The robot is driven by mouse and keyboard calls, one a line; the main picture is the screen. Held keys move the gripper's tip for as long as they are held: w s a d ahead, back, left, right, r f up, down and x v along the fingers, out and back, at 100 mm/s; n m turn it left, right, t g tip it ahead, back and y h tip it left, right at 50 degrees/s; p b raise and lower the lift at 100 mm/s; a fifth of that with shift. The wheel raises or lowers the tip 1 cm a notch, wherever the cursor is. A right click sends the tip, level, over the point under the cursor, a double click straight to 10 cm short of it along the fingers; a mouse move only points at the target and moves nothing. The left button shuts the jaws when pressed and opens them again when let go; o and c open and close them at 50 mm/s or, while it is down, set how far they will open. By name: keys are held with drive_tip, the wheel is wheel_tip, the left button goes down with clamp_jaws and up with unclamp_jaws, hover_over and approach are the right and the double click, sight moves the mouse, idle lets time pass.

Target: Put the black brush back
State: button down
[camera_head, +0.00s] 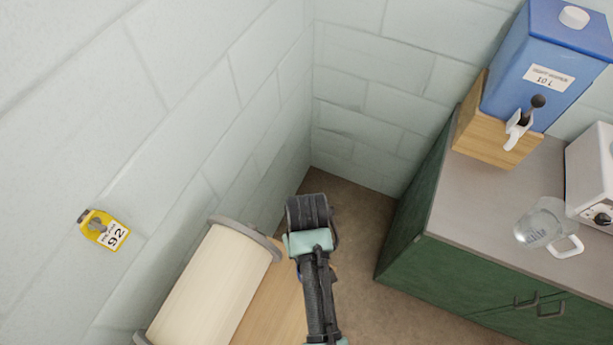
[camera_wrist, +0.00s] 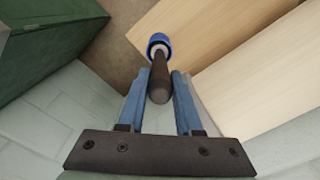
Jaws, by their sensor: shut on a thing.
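My gripper (camera_wrist: 161,76) shows in the wrist view with its two blue fingers closed around a dark brush (camera_wrist: 159,88). The brush has a rounded dark handle pointing back toward the palm. A pale band and a blue end (camera_wrist: 158,42) show at its far end. In the head view my arm reaches up from the bottom middle, over the narrow floor space between the roller and the green cabinet.
A cream roller (camera_head: 205,290) with grey end discs lies beside a wooden surface (camera_head: 275,310). The green cabinet (camera_head: 440,285) bears a blue dispenser (camera_head: 540,60) on a wooden block (camera_head: 490,135), a clear jug (camera_head: 541,225) and a white appliance (camera_head: 595,170). A yellow tag (camera_head: 103,230) is on the left wall.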

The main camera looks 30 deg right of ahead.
drive_tip(key=shift+f, duration=1.25)
drive_tip(key=shift+f, duration=0.15)
drive_tip(key=c, duration=0.6)
unclamp_jaws()
wheel_tip(320, 180, up, 12)
drive_tip(key=shift+d+r, duration=0.1)
drive_tip(key=shift+r, duration=0.1)
